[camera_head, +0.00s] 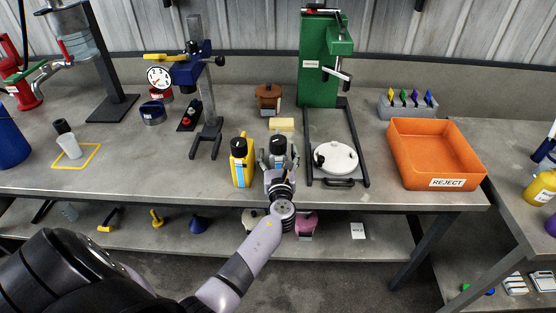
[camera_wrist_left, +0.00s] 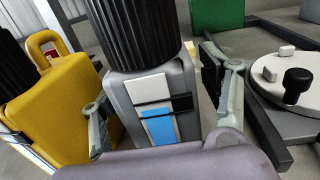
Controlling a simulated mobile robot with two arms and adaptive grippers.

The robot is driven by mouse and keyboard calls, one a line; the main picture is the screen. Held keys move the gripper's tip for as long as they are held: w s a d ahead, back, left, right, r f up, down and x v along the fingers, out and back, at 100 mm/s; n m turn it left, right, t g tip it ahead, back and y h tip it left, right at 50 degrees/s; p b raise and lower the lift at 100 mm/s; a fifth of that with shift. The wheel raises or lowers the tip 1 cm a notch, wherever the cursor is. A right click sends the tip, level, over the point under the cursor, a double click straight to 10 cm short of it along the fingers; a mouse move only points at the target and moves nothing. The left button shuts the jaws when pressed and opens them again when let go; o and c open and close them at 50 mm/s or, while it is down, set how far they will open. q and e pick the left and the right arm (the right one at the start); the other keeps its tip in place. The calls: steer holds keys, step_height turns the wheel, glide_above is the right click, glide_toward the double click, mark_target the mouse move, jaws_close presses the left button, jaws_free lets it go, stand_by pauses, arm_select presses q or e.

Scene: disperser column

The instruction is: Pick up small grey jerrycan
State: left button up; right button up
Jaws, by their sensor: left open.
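The small grey jerrycan (camera_head: 278,145) stands upright near the front edge of the bench, with a black cap. In the left wrist view the jerrycan (camera_wrist_left: 187,88) fills the middle, with a ribbed black cap and a white, black and blue label. My left gripper (camera_head: 278,160) is open at the jerrycan from the front. In the left wrist view the gripper (camera_wrist_left: 160,88) has one finger on each side of the body; I cannot tell whether either touches it. The jerrycan's lower part is hidden by my wrist. My right gripper is not in view.
A yellow jerrycan (camera_head: 241,164) stands close on the left, near my left finger. A green press (camera_head: 319,70) with a round white lid (camera_head: 335,157) is on the right. An orange reject bin (camera_head: 436,133) lies beyond it. A yellow block (camera_head: 282,124) sits behind.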

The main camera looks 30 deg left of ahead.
arm_select(q)
jaws_close()
stand_by(0.8)
steer(key=shift+r, duration=0.15)
